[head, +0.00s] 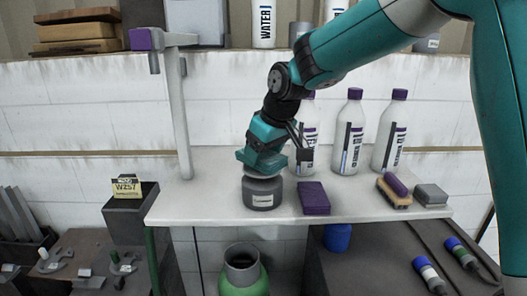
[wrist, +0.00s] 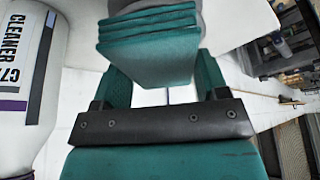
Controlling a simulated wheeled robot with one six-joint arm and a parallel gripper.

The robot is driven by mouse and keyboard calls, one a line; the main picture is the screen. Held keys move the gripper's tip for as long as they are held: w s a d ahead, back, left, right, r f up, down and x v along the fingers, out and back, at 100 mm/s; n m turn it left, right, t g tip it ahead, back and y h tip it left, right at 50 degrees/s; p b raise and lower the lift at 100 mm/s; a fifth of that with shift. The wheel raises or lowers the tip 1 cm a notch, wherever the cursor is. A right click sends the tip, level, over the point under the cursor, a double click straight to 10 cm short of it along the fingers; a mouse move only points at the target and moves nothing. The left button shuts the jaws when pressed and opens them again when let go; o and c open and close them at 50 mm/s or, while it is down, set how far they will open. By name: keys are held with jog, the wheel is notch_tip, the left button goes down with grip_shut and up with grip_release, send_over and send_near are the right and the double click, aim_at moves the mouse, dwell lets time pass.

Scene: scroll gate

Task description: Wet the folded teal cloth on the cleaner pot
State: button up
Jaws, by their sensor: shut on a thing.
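The folded teal cloth (wrist: 150,42) shows as stacked layers between my gripper's fingers in the wrist view. My gripper (head: 262,162) is shut on it and points down over the cleaner pot (head: 262,196), a dark grey round pot with a pale label on the white shelf. The cloth is at the pot's top; whether it touches the pad there I cannot tell. Part of the grey pot (wrist: 222,14) shows behind the cloth in the wrist view. My gripper hides much of the cloth in the head view.
Several white bottles with purple caps (head: 347,140) stand behind to the right. A brush (head: 394,190) and a grey block (head: 430,195) lie at the shelf's right end. A grey post (head: 180,115) stands at left.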

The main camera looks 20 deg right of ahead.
aim_at(264, 155)
jog(key=shift+f+b, duration=0.75)
jog(key=shift+f, duration=0.3)
dwell(0.6)
dwell(0.5)
jog(key=shift+r+p, duration=2.8)
jog(key=shift+r, duration=0.8)
jog(key=shift+f, duration=0.1)
